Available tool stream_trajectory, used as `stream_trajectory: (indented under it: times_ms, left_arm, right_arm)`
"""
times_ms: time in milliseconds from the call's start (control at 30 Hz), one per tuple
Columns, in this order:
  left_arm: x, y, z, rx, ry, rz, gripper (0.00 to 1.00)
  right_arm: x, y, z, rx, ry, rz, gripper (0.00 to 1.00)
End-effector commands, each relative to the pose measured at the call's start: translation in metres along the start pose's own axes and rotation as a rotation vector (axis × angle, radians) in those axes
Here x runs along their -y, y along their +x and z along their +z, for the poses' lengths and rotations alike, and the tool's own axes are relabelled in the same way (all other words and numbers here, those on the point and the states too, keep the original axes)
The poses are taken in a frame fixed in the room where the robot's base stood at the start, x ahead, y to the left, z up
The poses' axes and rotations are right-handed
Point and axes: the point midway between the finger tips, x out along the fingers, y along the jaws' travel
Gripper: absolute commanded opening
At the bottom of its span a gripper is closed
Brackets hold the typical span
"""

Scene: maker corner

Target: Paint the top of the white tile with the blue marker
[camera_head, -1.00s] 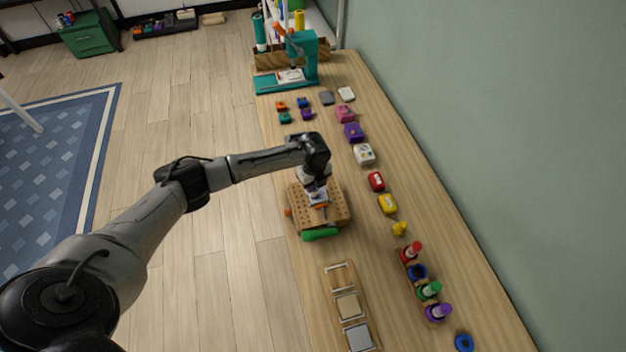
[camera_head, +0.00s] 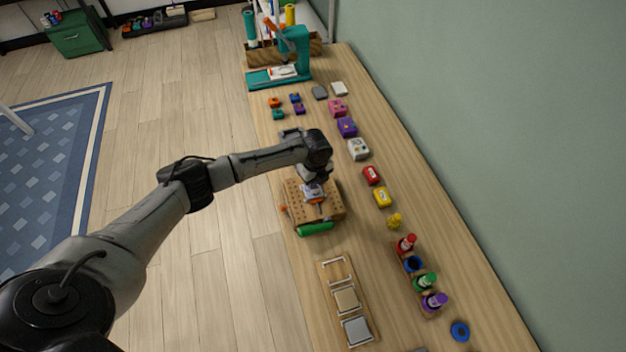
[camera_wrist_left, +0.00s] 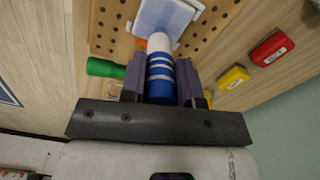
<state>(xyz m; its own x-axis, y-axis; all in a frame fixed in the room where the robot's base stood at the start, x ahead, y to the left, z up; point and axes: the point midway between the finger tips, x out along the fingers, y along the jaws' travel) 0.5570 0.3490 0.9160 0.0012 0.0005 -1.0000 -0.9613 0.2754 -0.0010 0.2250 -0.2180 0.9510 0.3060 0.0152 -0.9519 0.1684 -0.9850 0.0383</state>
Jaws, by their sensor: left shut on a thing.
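My left gripper (camera_head: 314,178) is above the pegboard block. In the left wrist view its jaws (camera_wrist_left: 160,80) are shut on the blue marker (camera_wrist_left: 160,88), a blue barrel with white bands and a pale front end. The white tile (camera_wrist_left: 168,14) lies on the block just beyond that end, with a pale bluish middle. I cannot tell whether the marker touches the tile. In the head view the tile (camera_head: 311,190) is partly visible beneath the gripper, next to an orange part. My right gripper is not in view.
The pegboard block (camera_head: 331,211) has a green handle (camera_head: 314,229) at its front. A wooden rack (camera_head: 433,312) holds red, green and purple markers and a blue ring slot. A blue ring (camera_head: 460,331) lies nearby. A framed sample tray (camera_head: 328,300) lies in front.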

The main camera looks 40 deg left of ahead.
Motion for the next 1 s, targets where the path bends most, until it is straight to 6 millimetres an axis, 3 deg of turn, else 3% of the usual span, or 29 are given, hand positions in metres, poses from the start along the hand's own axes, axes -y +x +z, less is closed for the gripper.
stream_trajectory:
  times_ms: [367, 1000]
  left_arm:
    - [0.011, 0.000, -0.001, 0.000, 0.000, 0.001, 0.10]
    - [0.015, 0.000, 0.016, 0.001, -0.002, 0.000, 0.10]
  right_arm:
    - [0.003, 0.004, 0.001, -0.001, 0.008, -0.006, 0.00]
    - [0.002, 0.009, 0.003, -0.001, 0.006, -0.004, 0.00]
